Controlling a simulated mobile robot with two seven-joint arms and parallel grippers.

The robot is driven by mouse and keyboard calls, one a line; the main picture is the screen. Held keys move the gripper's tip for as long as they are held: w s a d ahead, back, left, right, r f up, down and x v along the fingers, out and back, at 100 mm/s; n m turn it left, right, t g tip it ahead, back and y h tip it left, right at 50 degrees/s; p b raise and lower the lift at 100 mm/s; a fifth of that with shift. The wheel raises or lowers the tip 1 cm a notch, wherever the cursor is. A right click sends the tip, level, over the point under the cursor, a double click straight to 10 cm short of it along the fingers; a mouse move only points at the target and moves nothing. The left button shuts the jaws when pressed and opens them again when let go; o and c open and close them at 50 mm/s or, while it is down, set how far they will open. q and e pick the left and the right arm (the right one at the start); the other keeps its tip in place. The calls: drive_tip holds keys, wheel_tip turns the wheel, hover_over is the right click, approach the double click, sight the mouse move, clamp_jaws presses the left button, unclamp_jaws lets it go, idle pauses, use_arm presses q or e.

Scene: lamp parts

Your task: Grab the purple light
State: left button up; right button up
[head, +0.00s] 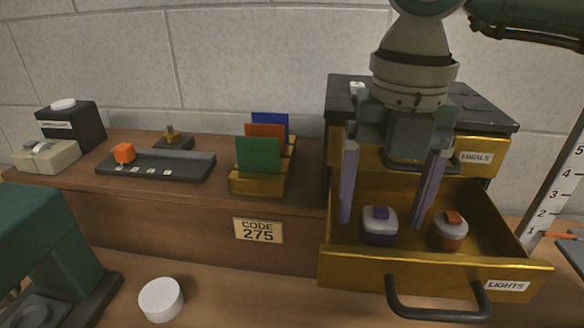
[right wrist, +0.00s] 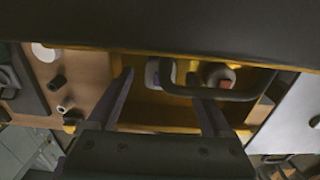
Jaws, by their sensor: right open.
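The purple light (head: 380,225) is a small rounded grey-white block with a purple top and purple base. It sits in the open drawer labelled LIGHTS (head: 420,272), on its left side. My right gripper (head: 383,218) is open and points down into the drawer, with its two fingers left and right of the purple light in the head view. Whether they touch it or reach its depth I cannot tell. In the right wrist view the purple light (right wrist: 153,74) shows partly, near the drawer handle. My left gripper is not in view.
An orange-topped light (head: 450,232) sits to the right in the same drawer. The drawer's handle (head: 440,312) juts forward. Above is a closed FINALS drawer (head: 476,157). A ledge on the left holds coloured cards (head: 260,152) and a black rail (head: 160,165). A white disc (head: 161,299) lies in front.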

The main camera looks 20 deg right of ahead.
drive_tip(key=shift+f, duration=0.6)
clamp_jaws()
